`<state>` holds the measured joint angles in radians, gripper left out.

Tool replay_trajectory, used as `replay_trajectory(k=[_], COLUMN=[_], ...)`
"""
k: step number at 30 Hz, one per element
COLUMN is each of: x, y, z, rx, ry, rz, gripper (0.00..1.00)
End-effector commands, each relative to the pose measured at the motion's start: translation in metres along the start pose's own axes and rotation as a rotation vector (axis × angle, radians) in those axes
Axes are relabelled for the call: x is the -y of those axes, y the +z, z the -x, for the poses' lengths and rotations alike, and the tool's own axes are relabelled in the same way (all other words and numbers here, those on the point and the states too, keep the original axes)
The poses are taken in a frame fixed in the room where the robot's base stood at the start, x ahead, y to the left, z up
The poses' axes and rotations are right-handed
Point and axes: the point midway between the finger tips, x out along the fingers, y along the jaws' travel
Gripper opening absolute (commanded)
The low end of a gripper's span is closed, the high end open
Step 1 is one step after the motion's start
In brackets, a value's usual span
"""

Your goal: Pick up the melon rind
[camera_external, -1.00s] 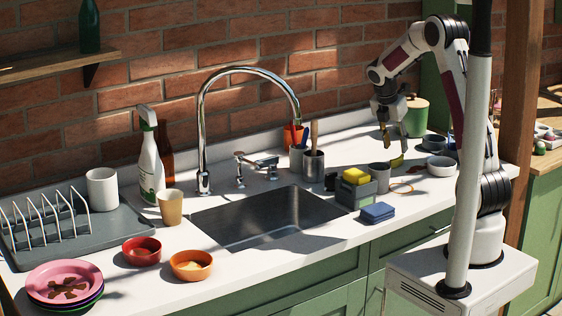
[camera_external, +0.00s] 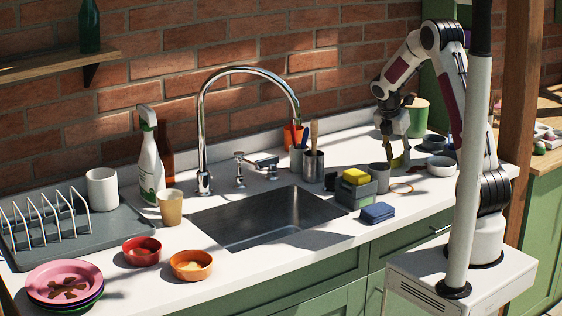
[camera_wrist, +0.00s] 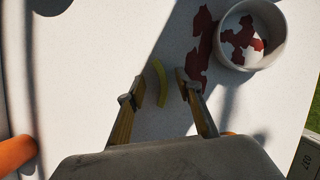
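The melon rind (camera_wrist: 159,82) is a thin, curved yellow-green strip lying on the white counter. In the wrist view it lies between the two fingers of my gripper (camera_wrist: 160,90), with a gap visible on each side. The fingers are apart and hold nothing. In the external view, a small yellow-green bit of the rind (camera_external: 397,162) shows at the fingertips of my gripper (camera_external: 396,153), which points down close to the counter; the rest is hidden.
A grey cup (camera_external: 379,175), a sponge caddy (camera_external: 356,187) and a blue sponge (camera_external: 377,212) stand nearby. A green canister (camera_external: 417,118) is behind my gripper. The sink (camera_external: 265,222) lies left.

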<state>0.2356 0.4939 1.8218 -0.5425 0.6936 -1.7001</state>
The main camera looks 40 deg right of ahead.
Motion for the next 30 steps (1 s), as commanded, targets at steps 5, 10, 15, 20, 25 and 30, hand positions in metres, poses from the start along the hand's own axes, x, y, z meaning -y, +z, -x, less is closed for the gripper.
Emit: replay_trajectory(k=[5, 10, 15, 20, 25, 30], x=[0.000, 0.000, 0.000, 0.000, 0.000, -0.001], y=[0.000, 0.000, 0.000, 0.000, 0.003, 0.010], z=[0.000, 0.000, 0.000, 0.001, 0.007, 0.023], rx=[0.000, 0.000, 0.000, 0.000, 0.002, 0.002], ry=[0.000, 0.000, 0.000, 0.000, 0.001, 0.002], rz=[0.000, 0.000, 0.000, 0.000, -0.001, -0.001], gripper=[0.32, 0.00, 0.00, 0.00, 0.00, 0.00])
